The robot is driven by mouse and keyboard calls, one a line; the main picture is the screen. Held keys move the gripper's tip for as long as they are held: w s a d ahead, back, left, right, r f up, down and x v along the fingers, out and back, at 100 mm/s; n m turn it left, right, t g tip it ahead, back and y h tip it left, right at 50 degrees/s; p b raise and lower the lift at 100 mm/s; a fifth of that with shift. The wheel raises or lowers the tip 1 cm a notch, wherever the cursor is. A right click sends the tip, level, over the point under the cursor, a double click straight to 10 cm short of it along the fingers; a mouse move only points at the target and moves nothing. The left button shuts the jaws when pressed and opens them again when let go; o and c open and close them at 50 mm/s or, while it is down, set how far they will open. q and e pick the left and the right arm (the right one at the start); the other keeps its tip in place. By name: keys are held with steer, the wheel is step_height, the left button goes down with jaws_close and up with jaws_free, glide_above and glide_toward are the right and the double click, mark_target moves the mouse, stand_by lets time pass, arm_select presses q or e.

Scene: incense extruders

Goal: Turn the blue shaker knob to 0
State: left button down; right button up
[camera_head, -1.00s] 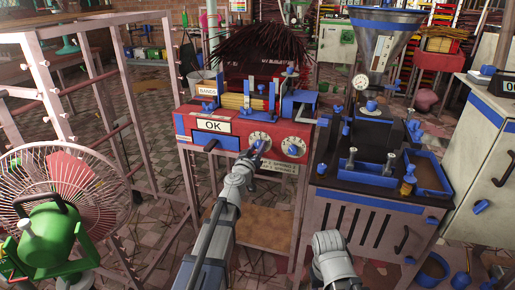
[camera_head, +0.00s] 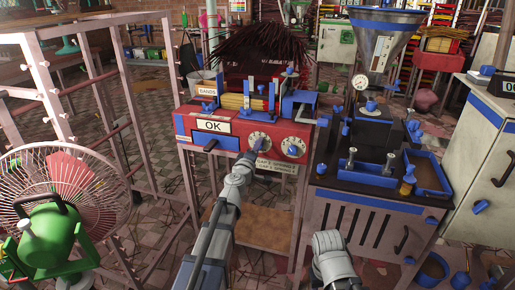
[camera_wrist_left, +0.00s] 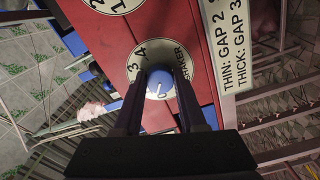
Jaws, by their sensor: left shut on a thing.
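The blue shaker knob (camera_wrist_left: 160,84) sits at the middle of a round cream dial (camera_wrist_left: 139,61) marked SHAKER, with 3 and 4 legible. My left gripper (camera_wrist_left: 158,98) is shut on this knob, one dark finger on each side. A pale mark shows on the knob, but I cannot tell exactly which number it points to. In the head view this is the left dial (camera_head: 266,136) on the red machine front, and my left gripper (camera_head: 257,153) covers much of the knob. Only part of my right arm shows at the bottom; its gripper is out of view.
A second dial with a blue knob (camera_head: 292,148) sits just right of the held one. A gap sign (camera_head: 276,167) hangs below. A black-topped machine with a funnel (camera_head: 385,38) stands right; a fan (camera_head: 60,190) stands left.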

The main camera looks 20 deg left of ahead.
arm_select(q)
steer(key=shift+n, duration=1.5)
steer(key=shift+c, duration=2.4)
jaws_free()
steer(key=s, duration=0.7)
steer(key=shift+s+a, duration=0.15)
steer(key=shift+s, duration=0.25)
